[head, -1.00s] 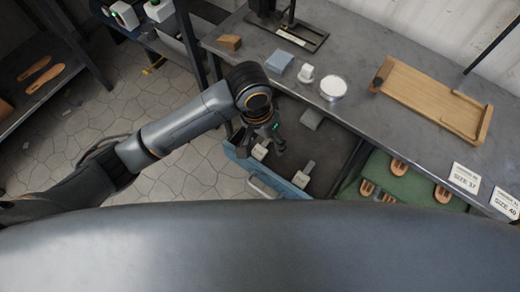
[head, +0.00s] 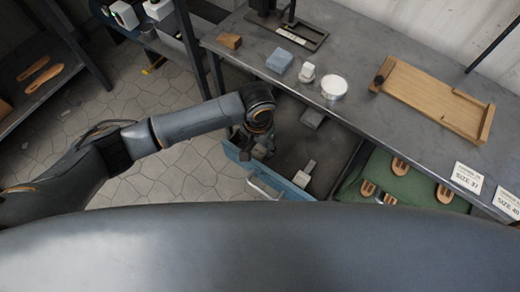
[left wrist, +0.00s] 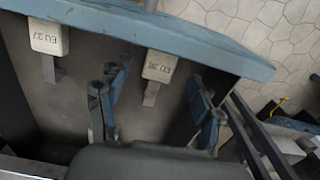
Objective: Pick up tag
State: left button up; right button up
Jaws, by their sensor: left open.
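Two pale tags with grey stems lie in an open drawer with a blue front (head: 262,180). In the left wrist view the tag marked EU 38 (left wrist: 158,66) lies beyond and between the fingers of my left gripper (left wrist: 160,105). The tag marked EU 37 (left wrist: 48,37) lies to its left; in the head view it shows at the drawer's front (head: 302,178). My left gripper (head: 258,148) is open and empty over the drawer's left end. It hides most of the EU 38 tag in the head view. My right gripper is not in view.
The bench (head: 350,115) above holds a blue block (head: 279,60), a white round container (head: 334,87) and a wooden tray (head: 425,95). A green-lined drawer (head: 420,190) with sandal-shaped pieces is at right.

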aim_at(258, 152)
pick_arm(q)
jog(key=f, duration=0.3)
jog(key=shift+w+d+f, duration=0.1)
jog(key=shift+w+f, duration=0.1)
jog(key=shift+f, duration=0.2)
jog(key=c, duration=1.1)
jog(key=shift+c, duration=0.2)
jog(key=shift+r, duration=0.1)
